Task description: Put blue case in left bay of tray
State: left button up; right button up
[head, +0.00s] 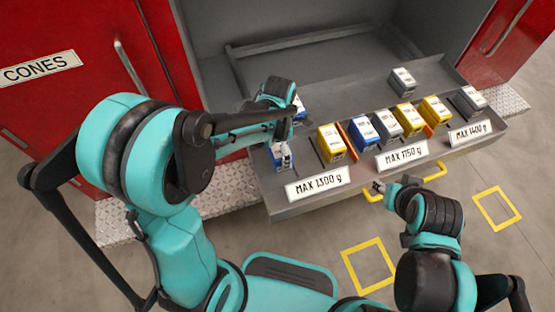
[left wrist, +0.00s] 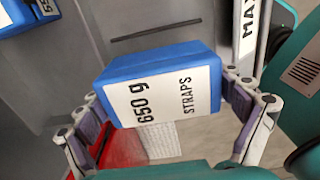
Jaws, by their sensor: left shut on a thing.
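My left gripper (left wrist: 165,120) is shut on a blue case (left wrist: 160,90) with a white label reading 650 g STRAPS. In the head view this case (head: 281,156) shows at the left end of the grey tray (head: 400,163), below my left wrist, which hides the fingers. I cannot tell whether it touches the tray floor. The left bay has a MAX 1300 g label (head: 318,184). A yellow case (head: 331,143) stands in that bay.
Orange dividers (head: 347,141) part the bays. Blue (head: 363,131), grey (head: 387,125) and yellow (head: 407,117) cases stand in the middle bay. A grey case (head: 402,80) stands farther back. Yellow handles (head: 436,171) stick out in front. Red cabinets (head: 75,65) flank the tray.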

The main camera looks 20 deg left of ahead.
pick_arm(q)
jog(key=shift+s+a+f, duration=0.2)
jog(key=shift+f, duration=0.15)
jog(key=shift+f+b, duration=1.05)
jog(key=shift+f, duration=0.7)
jog(key=shift+f, duration=0.1)
jog(key=shift+f, duration=0.15)
jog(key=o, duration=1.5)
jog(key=shift+c, duration=0.2)
jog(key=shift+r, duration=0.2)
